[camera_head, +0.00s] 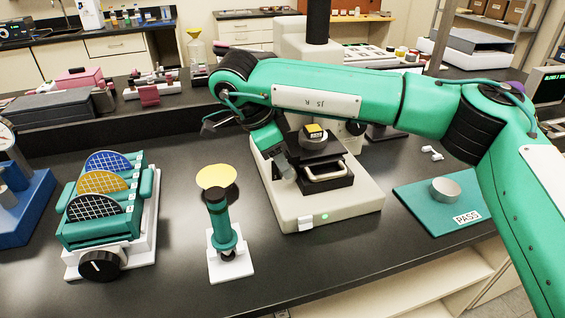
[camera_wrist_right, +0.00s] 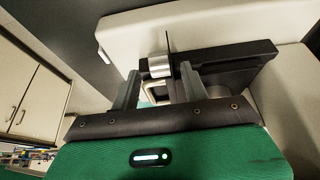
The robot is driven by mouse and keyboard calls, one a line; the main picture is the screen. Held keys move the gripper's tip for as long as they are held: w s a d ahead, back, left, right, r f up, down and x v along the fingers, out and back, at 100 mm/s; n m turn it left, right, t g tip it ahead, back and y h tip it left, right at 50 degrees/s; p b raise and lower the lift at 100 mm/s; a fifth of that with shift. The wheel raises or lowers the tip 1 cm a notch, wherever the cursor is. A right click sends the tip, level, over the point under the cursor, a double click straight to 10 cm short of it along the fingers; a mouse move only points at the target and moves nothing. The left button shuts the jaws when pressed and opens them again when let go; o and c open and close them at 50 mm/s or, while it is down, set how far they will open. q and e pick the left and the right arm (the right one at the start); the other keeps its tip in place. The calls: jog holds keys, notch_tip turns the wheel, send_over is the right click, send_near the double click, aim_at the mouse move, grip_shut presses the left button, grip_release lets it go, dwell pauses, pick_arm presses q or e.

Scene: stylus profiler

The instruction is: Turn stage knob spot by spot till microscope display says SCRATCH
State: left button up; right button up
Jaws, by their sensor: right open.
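The profiler (camera_head: 350,208) stands mid-bench on a pale base, with a dark stage (camera_head: 325,182) on it. A small yellow-topped block labelled with text (camera_head: 316,132) sits on the stage's round top. In the right wrist view a silver cylindrical stage knob (camera_wrist_right: 159,66) sticks out from the dark stage. My right gripper (camera_head: 284,160) is at the stage's left side. In the right wrist view its fingers (camera_wrist_right: 160,82) are open around or just short of the knob; I cannot tell whether they touch it. A dark display (camera_head: 549,84) with green text is cut off at the right edge; its wording is unreadable. My left gripper is out of view.
A teal holder with several gridded wafers (camera_head: 103,182) stands at left. A green-and-white stand with a yellow disc (camera_head: 216,177) is close left of the profiler. The front bench is mostly clear.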

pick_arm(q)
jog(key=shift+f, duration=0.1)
pick_arm(e)
jog(key=shift+w+d+f, duration=0.1)
jog(key=shift+d+f, duration=0.15)
jog(key=shift+f, duration=0.45)
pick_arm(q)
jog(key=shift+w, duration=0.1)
